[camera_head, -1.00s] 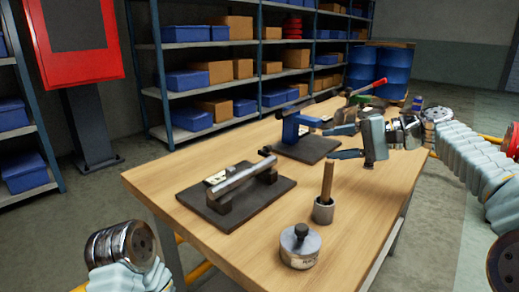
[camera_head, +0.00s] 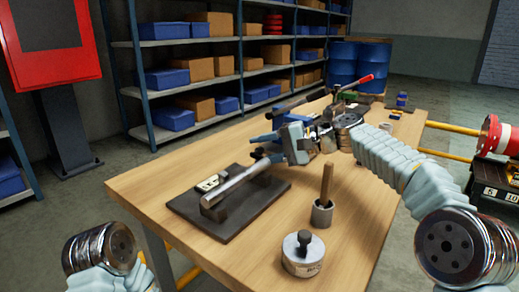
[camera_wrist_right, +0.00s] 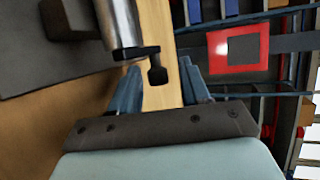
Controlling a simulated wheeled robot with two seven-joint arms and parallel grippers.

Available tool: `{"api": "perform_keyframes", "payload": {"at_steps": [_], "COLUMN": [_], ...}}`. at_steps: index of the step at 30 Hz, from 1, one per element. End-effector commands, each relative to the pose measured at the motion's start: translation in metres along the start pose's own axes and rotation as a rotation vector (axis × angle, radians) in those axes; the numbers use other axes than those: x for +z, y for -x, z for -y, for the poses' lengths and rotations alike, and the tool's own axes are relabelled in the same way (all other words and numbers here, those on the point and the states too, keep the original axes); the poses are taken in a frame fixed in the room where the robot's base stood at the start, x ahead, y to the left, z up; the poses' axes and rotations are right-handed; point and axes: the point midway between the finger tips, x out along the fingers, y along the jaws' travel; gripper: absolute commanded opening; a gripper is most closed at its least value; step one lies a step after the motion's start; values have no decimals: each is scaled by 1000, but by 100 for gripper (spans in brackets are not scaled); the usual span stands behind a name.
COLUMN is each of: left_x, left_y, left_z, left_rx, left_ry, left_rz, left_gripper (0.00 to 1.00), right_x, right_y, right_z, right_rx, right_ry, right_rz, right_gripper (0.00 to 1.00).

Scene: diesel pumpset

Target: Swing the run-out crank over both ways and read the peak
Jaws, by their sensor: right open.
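A grey metal shaft (camera_head: 232,188) lies across supports on a dark base plate (camera_head: 260,208) on the bench. A small block with a pale face (camera_head: 210,183) sits beside it; no reading is legible. In the right wrist view the shaft (camera_wrist_right: 118,20) ends in a small dark crank (camera_wrist_right: 157,68) with a knob. My right gripper (camera_head: 258,149) is at the shaft's far end. Its open fingers (camera_wrist_right: 163,85) stand on either side of the crank knob, with gaps showing. My left gripper is out of view; only part of my left arm shows at lower left.
A round metal pot with a black knob (camera_head: 303,254) and a cup with a wooden handle (camera_head: 321,215) stand right of the plate. Another fixture with a red-tipped lever (camera_head: 365,79) is behind my right gripper.

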Motion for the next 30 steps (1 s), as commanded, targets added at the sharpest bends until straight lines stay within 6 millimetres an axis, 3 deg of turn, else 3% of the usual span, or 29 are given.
{"api": "perform_keyframes", "payload": {"at_steps": [4, 12, 21, 26, 30], "left_x": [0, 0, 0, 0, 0], "left_y": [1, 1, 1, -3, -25], "left_z": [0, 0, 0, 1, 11], "left_rx": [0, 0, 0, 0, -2], "left_ry": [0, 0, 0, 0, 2], "left_rz": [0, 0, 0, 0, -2], "left_gripper": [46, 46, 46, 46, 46], "right_x": [0, 0, 0, 0, -1], "right_y": [-10, -11, -11, -11, -12], "right_z": [0, 0, 0, -2, -5], "right_rx": [0, 0, -1, -10, -79], "right_ry": [1, 0, 0, 3, 30], "right_rz": [0, -1, -1, -1, -2], "right_gripper": [46, 46, 2, 0, 0]}}
